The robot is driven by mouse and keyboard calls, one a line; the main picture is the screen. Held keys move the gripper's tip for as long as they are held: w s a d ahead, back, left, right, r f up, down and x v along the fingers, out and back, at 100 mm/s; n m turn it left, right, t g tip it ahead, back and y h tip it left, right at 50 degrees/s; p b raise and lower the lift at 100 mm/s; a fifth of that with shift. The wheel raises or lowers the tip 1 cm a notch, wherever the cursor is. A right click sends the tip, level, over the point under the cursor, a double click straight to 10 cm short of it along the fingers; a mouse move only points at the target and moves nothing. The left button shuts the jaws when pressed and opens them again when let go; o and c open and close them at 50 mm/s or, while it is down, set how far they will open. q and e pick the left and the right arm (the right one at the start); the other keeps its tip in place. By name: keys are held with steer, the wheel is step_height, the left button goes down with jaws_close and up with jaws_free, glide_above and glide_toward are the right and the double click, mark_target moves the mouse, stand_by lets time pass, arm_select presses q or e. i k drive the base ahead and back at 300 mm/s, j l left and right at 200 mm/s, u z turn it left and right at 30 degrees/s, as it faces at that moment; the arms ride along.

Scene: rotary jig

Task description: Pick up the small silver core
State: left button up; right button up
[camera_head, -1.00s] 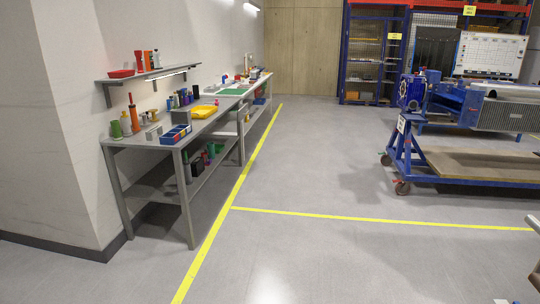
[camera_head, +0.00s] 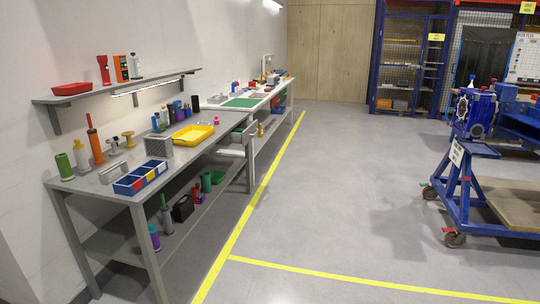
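I cannot make out a small silver core for certain in the head view. Small metallic-looking items (camera_head: 114,146) stand near the left end of the grey workbench (camera_head: 100,185), too small to tell what they are. A grey block (camera_head: 158,147) sits on the same bench beside a yellow tray (camera_head: 191,134). A blue bin with coloured compartments (camera_head: 142,178) lies at the bench's front edge. Neither of my grippers shows in this view.
A shelf with a red tray (camera_head: 72,89) hangs on the wall above the bench. A blue wheeled cart (camera_head: 467,205) carrying a blue machine (camera_head: 474,112) stands at the right. A yellow floor line (camera_head: 258,196) runs along the bench. The grey floor between is clear.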

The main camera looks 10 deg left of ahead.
mark_target(156, 146)
steer(key=i+u, duration=0.4)
steer(key=i, duration=0.15)
steer(key=i+u, duration=0.4)
steer(key=i+l+u, duration=0.45)
steer(key=i, duration=0.15)
steer(key=i+l+u, duration=0.4)
steer(key=i, duration=0.05)
